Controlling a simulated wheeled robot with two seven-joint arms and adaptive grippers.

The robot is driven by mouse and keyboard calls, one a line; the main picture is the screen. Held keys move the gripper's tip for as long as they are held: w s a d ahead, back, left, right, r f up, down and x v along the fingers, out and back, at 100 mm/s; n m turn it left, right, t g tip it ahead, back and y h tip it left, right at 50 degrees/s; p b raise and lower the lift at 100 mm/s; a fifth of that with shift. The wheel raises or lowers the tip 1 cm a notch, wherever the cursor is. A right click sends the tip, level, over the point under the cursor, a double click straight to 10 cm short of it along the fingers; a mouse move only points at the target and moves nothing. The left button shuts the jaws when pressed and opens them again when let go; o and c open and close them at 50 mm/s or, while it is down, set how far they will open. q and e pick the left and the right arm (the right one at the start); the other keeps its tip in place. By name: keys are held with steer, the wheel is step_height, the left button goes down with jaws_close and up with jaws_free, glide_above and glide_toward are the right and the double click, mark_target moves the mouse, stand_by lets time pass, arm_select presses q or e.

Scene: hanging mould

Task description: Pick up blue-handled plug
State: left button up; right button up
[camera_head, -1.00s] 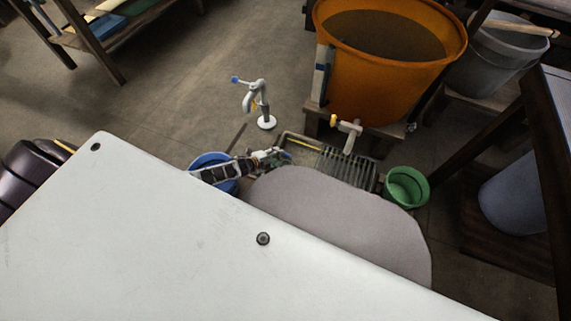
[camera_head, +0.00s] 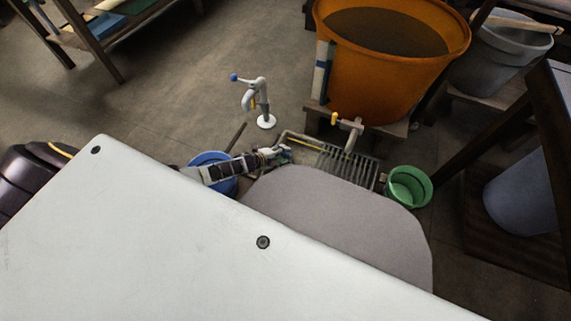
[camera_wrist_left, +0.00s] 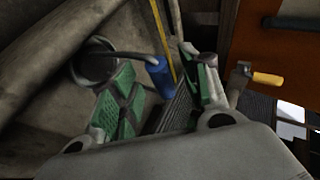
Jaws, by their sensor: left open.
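The blue-handled plug shows in the left wrist view as a blue grip (camera_wrist_left: 160,76) on a thin grey stem, which leads left to a dark round end. The blue grip appears between the two green-padded fingers of my left gripper (camera_wrist_left: 156,88), with a gap on its left side. Whether a finger touches it I cannot tell. In the head view my left gripper (camera_head: 280,153) is small, at the left end of the grated trough (camera_head: 345,162); the plug cannot be made out there. My right gripper is not in view.
An orange tub (camera_head: 385,85) with a yellow-handled tap (camera_head: 350,128) stands behind the trough. A green bucket (camera_head: 408,187) is right of it, and a blue bucket (camera_head: 215,163) is beside my left arm. A white stand pipe (camera_head: 263,105) rises from open floor.

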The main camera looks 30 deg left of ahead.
arm_select(q)
steer(key=shift+w+d+f+b, duration=0.2)
steer(key=shift+w+f+b, duration=0.2)
steer(key=shift+w, duration=0.15)
jaws_close()
stand_by(0.4)
